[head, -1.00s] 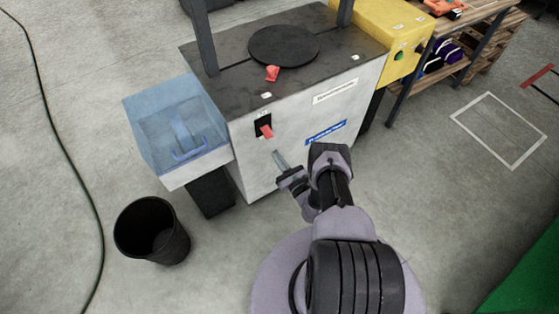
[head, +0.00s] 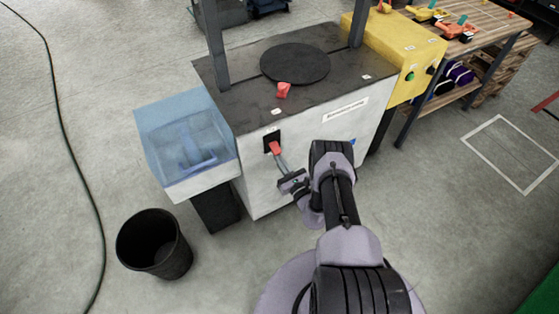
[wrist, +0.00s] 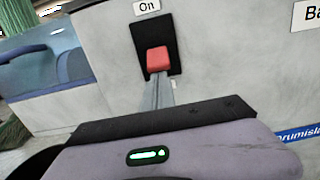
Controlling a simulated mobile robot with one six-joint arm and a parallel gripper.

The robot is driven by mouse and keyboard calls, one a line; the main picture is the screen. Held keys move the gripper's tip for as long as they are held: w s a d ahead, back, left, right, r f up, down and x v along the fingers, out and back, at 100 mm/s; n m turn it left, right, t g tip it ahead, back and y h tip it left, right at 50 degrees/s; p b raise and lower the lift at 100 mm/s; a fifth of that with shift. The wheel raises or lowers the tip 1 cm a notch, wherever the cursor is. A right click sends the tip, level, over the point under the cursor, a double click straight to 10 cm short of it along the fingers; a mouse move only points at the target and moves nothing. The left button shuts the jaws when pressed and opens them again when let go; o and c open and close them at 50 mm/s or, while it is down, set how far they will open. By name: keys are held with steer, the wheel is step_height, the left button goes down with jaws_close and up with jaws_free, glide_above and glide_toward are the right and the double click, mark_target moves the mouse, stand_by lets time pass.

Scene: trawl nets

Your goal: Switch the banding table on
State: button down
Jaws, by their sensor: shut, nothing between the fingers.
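The banding table (head: 252,165) is a pale cabinet with a dark top and a round black turntable (head: 295,63). On its front face a red switch lever (head: 274,147) sits on a black plate; the lever points down and outward. In the wrist view the red lever (wrist: 157,58) is in the lower half of the plate, under an "On" label (wrist: 147,6). My gripper (head: 281,160) is shut and empty. Its fingertips (wrist: 157,88) are right below the lever's tip and look in contact with it, but I cannot be sure.
A clear blue bin (head: 188,140) juts out left of the cabinet, with a black bucket (head: 153,243) on the floor. A yellow box (head: 405,50) adjoins the right side. Another red piece (head: 283,90) is on the top. The floor in front is open.

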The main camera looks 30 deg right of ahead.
mark_target(278, 153)
steer(key=shift+r, duration=0.1)
steer(key=r+g+p, duration=0.1)
steer(key=p, duration=0.1)
steer(key=s+r+g+p, duration=0.1)
steer(key=g+p, duration=0.1)
steer(key=shift+r+g+p, duration=0.3)
steer(key=shift+r+p, duration=0.05)
steer(key=shift+s+r+g+p, duration=0.15)
steer(key=shift+r+g+p, duration=0.4)
steer(key=shift+g+p, duration=0.45)
steer(key=shift+f, duration=0.1)
steer(key=shift+r, duration=0.8)
